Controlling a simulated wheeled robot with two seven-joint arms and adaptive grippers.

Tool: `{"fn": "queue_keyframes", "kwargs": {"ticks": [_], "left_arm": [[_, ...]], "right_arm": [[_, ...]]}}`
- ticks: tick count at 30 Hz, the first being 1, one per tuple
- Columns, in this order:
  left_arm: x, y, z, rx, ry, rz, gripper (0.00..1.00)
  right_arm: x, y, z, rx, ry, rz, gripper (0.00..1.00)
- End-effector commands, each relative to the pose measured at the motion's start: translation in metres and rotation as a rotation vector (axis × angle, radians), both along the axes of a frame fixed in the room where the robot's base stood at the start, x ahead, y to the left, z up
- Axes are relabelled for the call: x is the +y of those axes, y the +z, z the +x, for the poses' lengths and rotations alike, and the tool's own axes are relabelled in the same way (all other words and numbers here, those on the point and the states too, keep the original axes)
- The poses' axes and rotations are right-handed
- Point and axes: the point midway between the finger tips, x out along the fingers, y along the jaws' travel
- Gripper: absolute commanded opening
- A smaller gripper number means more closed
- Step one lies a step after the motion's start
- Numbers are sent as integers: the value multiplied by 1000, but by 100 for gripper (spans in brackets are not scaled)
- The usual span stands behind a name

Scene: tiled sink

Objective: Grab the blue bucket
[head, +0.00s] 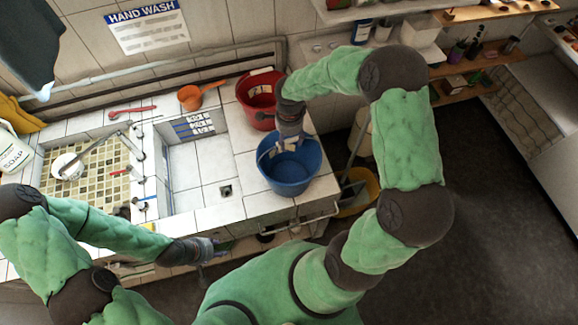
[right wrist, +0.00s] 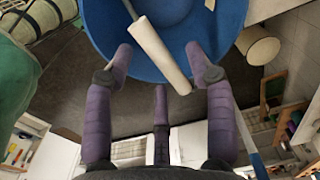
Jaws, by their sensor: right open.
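The blue bucket (head: 290,182) stands upright on the white tiled counter at the right end, near its front edge. My right gripper (head: 287,141) is over the bucket's far rim, fingers pointing down. In the right wrist view the bucket (right wrist: 225,22) fills the top. Its handle, with a white cylindrical grip (right wrist: 157,54), lies between my spread purple fingers (right wrist: 165,75), which are open. I cannot tell whether any finger touches it. My left gripper (head: 212,249) is low at the counter's front edge, away from the bucket; its finger opening is unclear.
A red bucket (head: 257,94) stands just behind the blue one. An orange dipper (head: 190,97) lies on the back ledge. A sink basin (head: 200,170) is left of the blue bucket. A yellow bucket (head: 368,186) is below, right of the counter. Open floor lies at right.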

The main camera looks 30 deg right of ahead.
Motion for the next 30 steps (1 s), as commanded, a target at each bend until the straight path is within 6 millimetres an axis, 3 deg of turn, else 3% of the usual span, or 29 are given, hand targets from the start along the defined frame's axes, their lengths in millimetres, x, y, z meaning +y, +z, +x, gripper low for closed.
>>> {"fn": "queue_keyframes", "kwargs": {"ticks": [5, 13, 14, 18, 20, 30], "left_arm": [[0, 5, 0, 0, 0, 0, 40], [0, 5, 0, 0, 0, 0, 40], [0, 5, 0, 0, 0, 0, 40], [0, 5, 0, 0, 0, 0, 40], [0, 5, 0, 0, 0, 0, 40], [0, 4, 0, 0, 0, 0, 40]], "right_arm": [[0, -19, -1, 3, 0, 1, 55], [0, -23, 0, -1, -1, 1, 55], [0, -23, 0, -1, -1, 1, 53], [0, -22, 0, 0, -1, 0, 13], [0, -22, 0, 0, -1, 0, 0], [0, -21, 0, -2, -1, 0, 0]]}}
